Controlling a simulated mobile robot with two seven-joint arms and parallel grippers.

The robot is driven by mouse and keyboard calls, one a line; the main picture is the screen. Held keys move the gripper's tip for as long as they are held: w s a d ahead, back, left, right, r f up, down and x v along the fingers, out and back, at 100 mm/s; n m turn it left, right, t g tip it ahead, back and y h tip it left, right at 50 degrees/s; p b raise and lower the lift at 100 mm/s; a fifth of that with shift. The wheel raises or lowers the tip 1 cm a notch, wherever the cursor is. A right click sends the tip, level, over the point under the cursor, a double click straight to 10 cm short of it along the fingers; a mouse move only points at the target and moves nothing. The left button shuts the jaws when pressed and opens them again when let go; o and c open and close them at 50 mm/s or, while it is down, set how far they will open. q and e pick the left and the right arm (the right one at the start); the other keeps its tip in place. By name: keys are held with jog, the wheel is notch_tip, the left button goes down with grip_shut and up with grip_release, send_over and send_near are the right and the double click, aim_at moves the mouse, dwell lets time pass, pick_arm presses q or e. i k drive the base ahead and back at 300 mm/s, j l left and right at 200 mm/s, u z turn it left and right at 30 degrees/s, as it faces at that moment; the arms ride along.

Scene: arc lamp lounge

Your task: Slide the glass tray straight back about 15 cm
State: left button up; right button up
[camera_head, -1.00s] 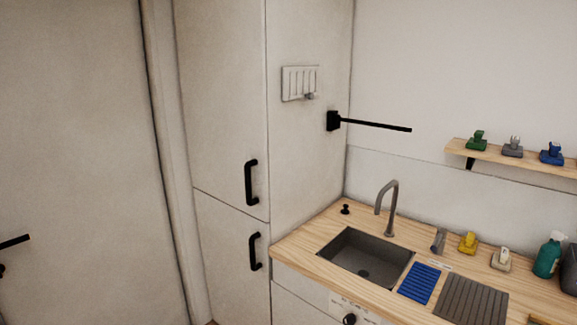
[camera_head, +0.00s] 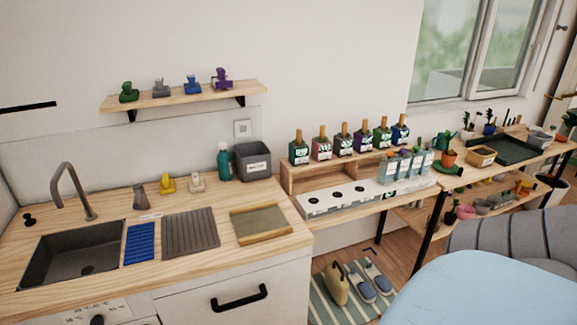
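I cannot tell for certain which object is the glass tray. A row of clear, glass-like containers (camera_head: 407,166) with coloured tops stands at the right end of the wooden bench. A flat wood-edged board or tray (camera_head: 260,222) with a greenish surface lies at the right end of the sink counter. A dark green tray (camera_head: 500,150) lies on the far-right plant table. Neither of my grippers is in view.
The wooden counter (camera_head: 105,205) holds a sink (camera_head: 70,255), a blue mat (camera_head: 140,242), a grey drainer (camera_head: 190,232) and a grey bin (camera_head: 251,161). Several bottles (camera_head: 343,140) line the bench. A light blue surface (camera_head: 480,290) and grey seat (camera_head: 510,230) fill the lower right.

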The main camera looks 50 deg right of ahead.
aim_at(262, 221)
jog(key=z, duration=1.4)
